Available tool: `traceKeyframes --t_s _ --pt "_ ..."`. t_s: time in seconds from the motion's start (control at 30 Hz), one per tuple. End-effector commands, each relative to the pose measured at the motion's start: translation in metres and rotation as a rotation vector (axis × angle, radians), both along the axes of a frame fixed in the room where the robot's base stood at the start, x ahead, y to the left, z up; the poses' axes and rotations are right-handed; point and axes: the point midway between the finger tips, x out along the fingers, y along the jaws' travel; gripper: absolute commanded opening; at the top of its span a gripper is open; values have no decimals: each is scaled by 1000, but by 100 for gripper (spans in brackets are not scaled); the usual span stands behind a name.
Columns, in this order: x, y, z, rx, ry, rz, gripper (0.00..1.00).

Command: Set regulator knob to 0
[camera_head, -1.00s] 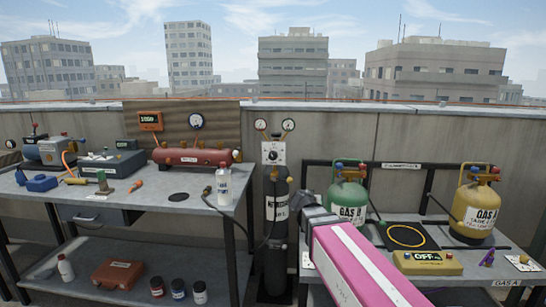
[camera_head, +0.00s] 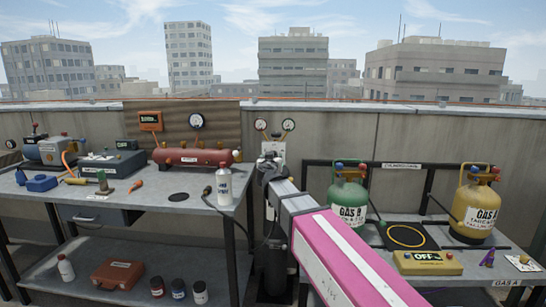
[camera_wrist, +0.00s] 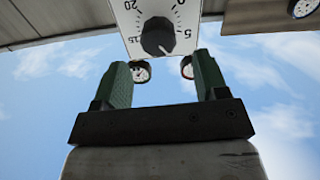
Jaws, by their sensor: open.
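The regulator knob (camera_wrist: 158,36) is a black round knob on a white dial plate (camera_wrist: 185,14) marked 0, 5, 15 and 20. A pale line shows near its lower edge in the wrist view; I cannot tell the exact value it marks. My gripper (camera_wrist: 162,76) is open, its two green fingers apart, with the knob just beyond the gap between the tips. No contact shows. In the head view my gripper (camera_head: 268,166) is in front of the plate (camera_head: 274,148) and hides the knob.
The dark gas cylinder (camera_head: 270,265) stands below the plate, partly behind my arm. Two gauges (camera_head: 261,125) (camera_head: 289,125) sit above. A white bottle (camera_head: 224,186) stands at the left bench's edge. The green gas cylinder (camera_head: 347,195) is to the right.

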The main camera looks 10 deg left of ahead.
Motion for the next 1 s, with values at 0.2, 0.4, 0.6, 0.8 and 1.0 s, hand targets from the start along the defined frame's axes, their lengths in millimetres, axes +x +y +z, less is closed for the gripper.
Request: traceKeyframes --t_s 0.2,0.4,0.6,0.8,1.0 --pt "43 3 0 0 1 -2 67" --pt "58 3 0 0 1 -1 67" --pt "58 3 0 0 1 -1 67" --pt "58 3 0 0 1 -1 21" --pt "58 3 0 -3 1 -1 17"
